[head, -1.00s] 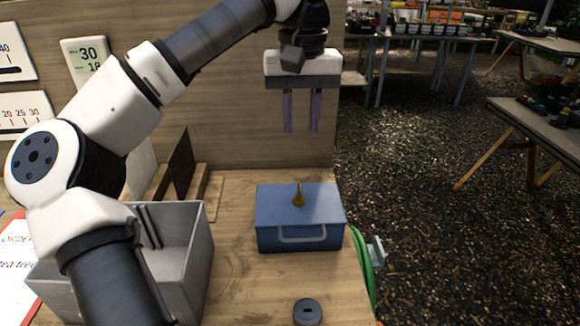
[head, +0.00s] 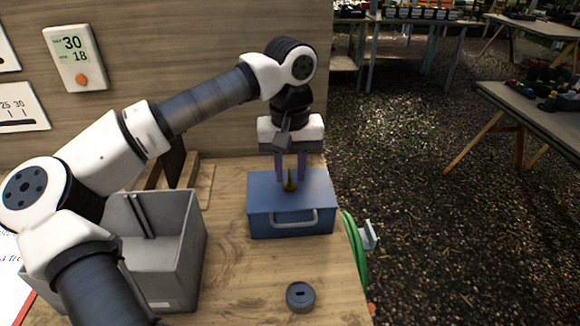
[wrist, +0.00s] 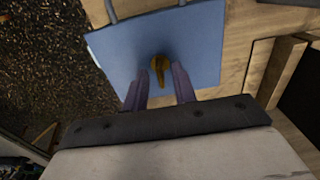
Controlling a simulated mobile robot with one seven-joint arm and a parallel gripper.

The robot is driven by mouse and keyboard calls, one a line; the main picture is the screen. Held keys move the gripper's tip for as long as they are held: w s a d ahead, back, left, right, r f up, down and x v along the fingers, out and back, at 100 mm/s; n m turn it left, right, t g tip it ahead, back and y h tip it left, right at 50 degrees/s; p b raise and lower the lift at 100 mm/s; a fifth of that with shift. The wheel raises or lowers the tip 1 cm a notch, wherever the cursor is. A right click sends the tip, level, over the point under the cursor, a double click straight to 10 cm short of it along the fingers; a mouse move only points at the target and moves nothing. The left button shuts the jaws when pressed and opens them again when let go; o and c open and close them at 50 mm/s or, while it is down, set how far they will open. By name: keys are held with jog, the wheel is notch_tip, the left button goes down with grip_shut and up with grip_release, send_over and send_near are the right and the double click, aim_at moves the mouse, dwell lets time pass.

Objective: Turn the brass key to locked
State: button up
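The brass key (head: 290,184) stands upright in the lid of a blue metal box (head: 263,206). The box sits on the wooden bench with its handle toward the front. In the wrist view the key (wrist: 159,68) shows on the blue lid (wrist: 120,52), just beyond and between the two fingers. My gripper (head: 290,180) points down right above the lid, its purple fingers apart on either side of the key's place. The wrist view also shows the gripper (wrist: 160,88) open, with gaps beside the key. I cannot see lock markings on the lid.
A grey open bin (head: 190,262) stands on the left of the bench. A dark round slotted cap (head: 300,297) lies in front of the box. A green hose (head: 353,250) hangs at the bench's right edge. A wooden panel rises behind.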

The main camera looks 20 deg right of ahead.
grip_shut()
jog(key=shift+n, duration=0.3)
jog(key=n+b, duration=0.1)
jog(key=n, duration=0.1)
jog(key=shift+f+n, duration=0.1)
jog(key=shift+n, duration=0.2)
jog(key=n+b, duration=0.1)
jog(key=n, duration=0.8)
jog(key=shift+n+b, duration=0.35)
jog(key=shift+n, duration=0.05)
jog(key=n, duration=0.4)
jog(key=shift+n+b, duration=0.35)
jog(key=shift+n, duration=0.05)
